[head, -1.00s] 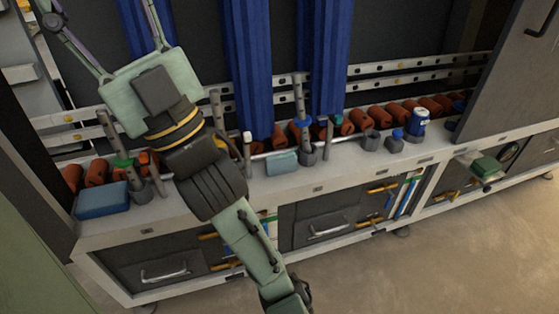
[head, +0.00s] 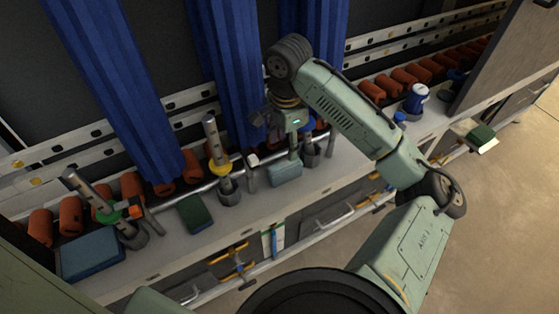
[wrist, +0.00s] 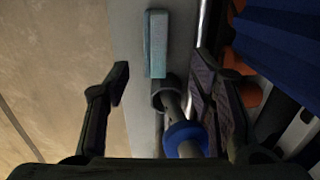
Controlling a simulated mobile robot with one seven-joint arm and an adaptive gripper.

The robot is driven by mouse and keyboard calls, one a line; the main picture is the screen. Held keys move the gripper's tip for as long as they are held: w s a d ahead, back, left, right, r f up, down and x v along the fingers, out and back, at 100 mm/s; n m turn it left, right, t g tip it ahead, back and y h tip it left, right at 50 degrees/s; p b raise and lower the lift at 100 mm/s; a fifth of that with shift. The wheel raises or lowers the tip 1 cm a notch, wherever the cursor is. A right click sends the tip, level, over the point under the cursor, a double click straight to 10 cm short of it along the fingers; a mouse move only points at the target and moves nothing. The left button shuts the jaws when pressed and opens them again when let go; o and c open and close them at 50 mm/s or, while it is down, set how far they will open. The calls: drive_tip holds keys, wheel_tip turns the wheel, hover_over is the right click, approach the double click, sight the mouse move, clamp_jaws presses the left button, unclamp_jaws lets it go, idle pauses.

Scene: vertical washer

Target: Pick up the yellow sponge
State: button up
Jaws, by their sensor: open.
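I cannot make out a clearly yellow sponge in either view. A light blue block (head: 285,174) lies on the shelf below my wrist; a pale blue block (wrist: 156,42) shows in the wrist view, near the fingertips. My gripper (wrist: 160,72) is open, with one finger on each side of the picture and nothing held. A grey post with a blue ring (wrist: 185,138) stands between the fingers as seen there. In the head view my gripper's fingers are hard to make out. A dark green block (head: 195,213) lies further left on the shelf.
A larger blue block (head: 90,254) lies at the left end. A green block with a pale underside (head: 481,138) sits at the right front edge. Upright tools, including one with a yellow ring (head: 220,168), orange rollers (head: 373,90) and blue curtains (head: 225,70) crowd the shelf's back.

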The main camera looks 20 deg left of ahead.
sight(285, 165)
drive_tip(key=f, duration=0.5)
drive_tip(key=shift+s+d, duration=0.15)
drive_tip(key=shift+d, duration=0.15)
drive_tip(key=shift+f, duration=2.85)
drive_tip(key=shift+c, duration=0.6)
drive_tip(key=c, duration=0.7)
drive_tip(key=shift+a+r, duration=0.1)
drive_tip(key=shift+c, duration=0.2)
wheel_tip(285, 165, up, 18)
